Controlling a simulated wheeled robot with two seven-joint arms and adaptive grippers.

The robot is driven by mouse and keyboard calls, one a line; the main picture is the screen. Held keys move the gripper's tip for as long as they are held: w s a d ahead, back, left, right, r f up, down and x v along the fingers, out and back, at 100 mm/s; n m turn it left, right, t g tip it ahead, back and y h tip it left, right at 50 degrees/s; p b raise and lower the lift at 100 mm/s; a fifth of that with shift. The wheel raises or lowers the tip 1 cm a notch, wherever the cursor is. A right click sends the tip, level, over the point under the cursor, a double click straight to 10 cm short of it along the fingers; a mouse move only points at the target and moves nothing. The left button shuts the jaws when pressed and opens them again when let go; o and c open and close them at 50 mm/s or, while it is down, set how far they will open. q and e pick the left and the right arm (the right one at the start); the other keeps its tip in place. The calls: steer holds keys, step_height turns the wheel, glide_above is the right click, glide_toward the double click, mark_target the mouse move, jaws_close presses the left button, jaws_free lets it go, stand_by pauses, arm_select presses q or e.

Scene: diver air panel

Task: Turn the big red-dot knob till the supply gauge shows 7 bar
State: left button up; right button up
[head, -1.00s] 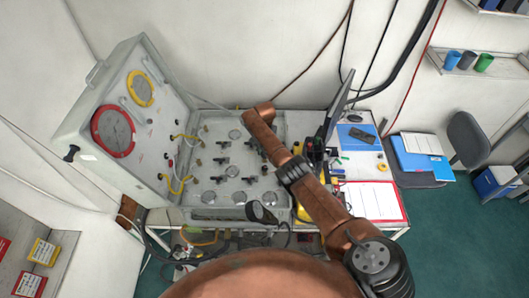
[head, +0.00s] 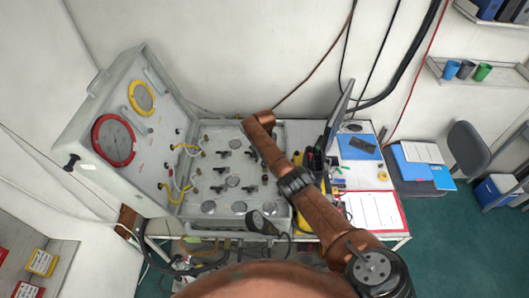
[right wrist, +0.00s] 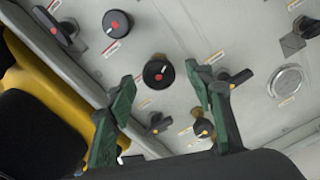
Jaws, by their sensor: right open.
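In the right wrist view, a round black knob with a red dot (right wrist: 158,72) sits on the grey panel, just beyond and between my fingertips. A second round black knob with a red dot (right wrist: 117,23) is farther up and left. My right gripper (right wrist: 163,88) is open, its green fingers apart and apparently not touching the nearer knob. In the head view, my arm hides the right gripper. A red-rimmed gauge (head: 114,140) and a yellow-rimmed gauge (head: 141,97) are on the upright panel; I cannot read them or tell which is the supply gauge. My left gripper is out of view.
Close to my fingers are lever handles, one yellow-tipped (right wrist: 240,77), and a small yellow-dot knob (right wrist: 204,128). A silver disc (right wrist: 285,81) is at right. A yellow and black object (right wrist: 50,95) is at left.

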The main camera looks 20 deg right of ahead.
step_height(320, 180, up, 11)
steer(key=shift+f, duration=0.2)
stand_by(1.0)
